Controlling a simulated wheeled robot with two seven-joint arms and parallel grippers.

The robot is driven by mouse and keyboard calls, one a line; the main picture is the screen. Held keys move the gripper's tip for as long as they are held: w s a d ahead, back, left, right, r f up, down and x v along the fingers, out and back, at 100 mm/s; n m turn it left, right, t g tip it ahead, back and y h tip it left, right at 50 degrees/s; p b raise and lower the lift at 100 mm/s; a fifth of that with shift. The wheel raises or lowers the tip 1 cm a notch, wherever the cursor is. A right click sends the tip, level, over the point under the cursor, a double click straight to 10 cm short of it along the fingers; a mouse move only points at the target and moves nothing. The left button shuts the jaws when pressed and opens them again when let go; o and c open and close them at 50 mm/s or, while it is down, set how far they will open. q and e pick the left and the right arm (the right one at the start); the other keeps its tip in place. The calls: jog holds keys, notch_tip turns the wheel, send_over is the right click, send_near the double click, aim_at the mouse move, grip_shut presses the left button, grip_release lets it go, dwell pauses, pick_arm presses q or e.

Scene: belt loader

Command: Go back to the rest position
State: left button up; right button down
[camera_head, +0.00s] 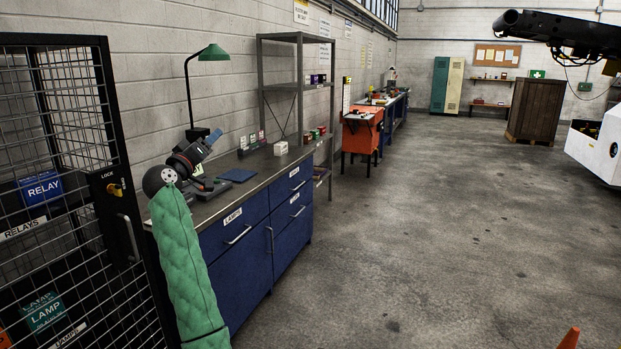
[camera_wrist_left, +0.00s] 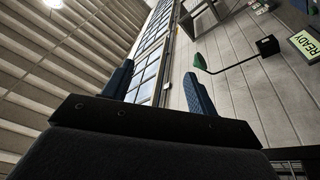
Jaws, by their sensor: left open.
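My left arm, in a green quilted sleeve, rises from the bottom of the head view. Its gripper (camera_head: 208,139) is raised in front of the blue workbench (camera_head: 232,238), near the foot of the green desk lamp (camera_head: 213,53). In the left wrist view the two blue fingers of the left gripper (camera_wrist_left: 157,82) stand wide apart with nothing between them. They point up toward the ceiling and the high windows. My right gripper is in neither view.
A black mesh cage (camera_head: 108,178) with relay and lamp boxes stands close at left. A grey shelf rack (camera_head: 298,38) stands behind the bench. An orange cone (camera_head: 569,338) is at bottom right. A dark boom (camera_head: 555,28) hangs at upper right. The middle floor is clear.

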pick_arm(q)
jog(key=s+d+f+m+g+y, duration=0.1)
jog(key=s+d+f+g+y, duration=0.2)
jog(key=s+f, duration=0.65)
jog(key=s+d+f+m+g, duration=0.15)
jog(key=s+f+g, duration=0.3)
jog(key=f, duration=1.05)
jog(key=s+d+f+m+g+y, duration=0.1)
jog(key=s+d+f+g+y, duration=0.15)
jog(key=s+f, duration=0.75)
jog(key=s+d+f+g, duration=0.1)
jog(key=s+f+g, duration=0.2)
jog(key=s+f, duration=0.8)
jog(key=s+d+f+m+g, duration=0.1)
jog(key=s+d+f+g, duration=0.1)
jog(key=s+f, duration=0.9)
jog(key=s+d+f+g, duration=0.2)
jog(key=s+f, duration=0.9)
jog(key=s, duration=0.6)
jog(key=shift+d+f+m+g, duration=0.25)
jog(key=shift+m+g, duration=0.1)
jog(key=shift+g, duration=0.55)
jog(key=shift+s+h, duration=0.1)
jog(key=shift+h, duration=0.15)
